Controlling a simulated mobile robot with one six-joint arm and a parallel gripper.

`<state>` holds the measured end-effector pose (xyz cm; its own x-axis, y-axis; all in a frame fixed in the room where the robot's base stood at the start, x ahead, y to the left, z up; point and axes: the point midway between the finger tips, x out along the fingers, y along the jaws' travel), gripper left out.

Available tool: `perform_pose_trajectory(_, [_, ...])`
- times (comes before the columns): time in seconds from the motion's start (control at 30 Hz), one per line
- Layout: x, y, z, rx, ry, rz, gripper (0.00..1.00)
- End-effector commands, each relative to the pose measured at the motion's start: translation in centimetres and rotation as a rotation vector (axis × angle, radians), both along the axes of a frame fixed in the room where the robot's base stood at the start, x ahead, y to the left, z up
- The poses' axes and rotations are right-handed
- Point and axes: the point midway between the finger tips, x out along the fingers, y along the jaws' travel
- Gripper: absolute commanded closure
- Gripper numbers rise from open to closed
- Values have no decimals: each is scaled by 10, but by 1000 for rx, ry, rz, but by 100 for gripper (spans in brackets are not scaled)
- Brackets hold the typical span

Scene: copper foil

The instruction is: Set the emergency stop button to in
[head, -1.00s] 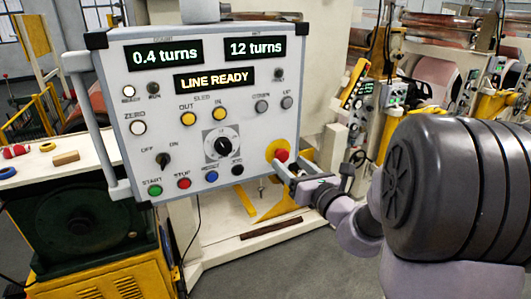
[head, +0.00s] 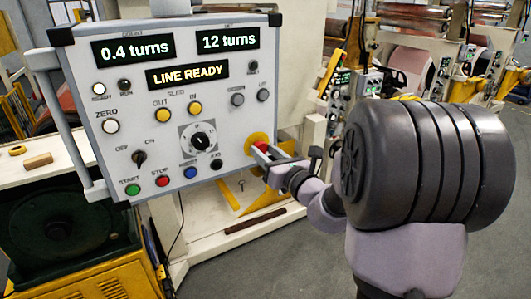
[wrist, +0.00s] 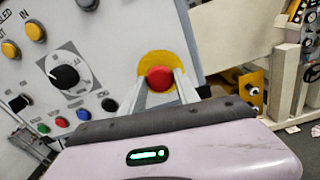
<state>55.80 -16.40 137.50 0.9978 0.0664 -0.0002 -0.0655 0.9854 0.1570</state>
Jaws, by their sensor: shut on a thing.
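The emergency stop button (head: 262,147) is a red knob on a yellow round plate at the lower right of the grey control panel (head: 225,115). In the wrist view the red button (wrist: 160,77) shows at the top middle, with the yellow plate behind it. My gripper (head: 262,157) is at the button, coming from the lower right. In the wrist view its two fingers (wrist: 161,86) lie on either side of the red knob and are shut on it. The fingers hide part of the knob's sides. I cannot tell how far the knob is pressed.
Near the button are a black selector dial (head: 203,141), a blue button (head: 190,172) and a black button (head: 216,164). The displays (head: 187,74) read 0.4 turns, 12 turns and LINE READY. A white bench (head: 40,176) stands at the left. Grey floor is clear at lower right.

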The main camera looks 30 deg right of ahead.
Motion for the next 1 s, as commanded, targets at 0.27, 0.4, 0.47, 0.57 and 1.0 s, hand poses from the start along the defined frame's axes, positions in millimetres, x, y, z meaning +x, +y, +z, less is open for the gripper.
perform_pose_trajectory(0.27, [10,1,0,-1,0,1,100])
perform_pose_trajectory(0.4, [10,1,1,-1,-1,1,59])
perform_pose_trajectory(0.47, [10,1,1,-1,-1,1,47])
perform_pose_trajectory(0.57, [10,1,0,-1,-1,1,41])
perform_pose_trajectory(1.0, [-22,-3,0,0,0,-4,41])
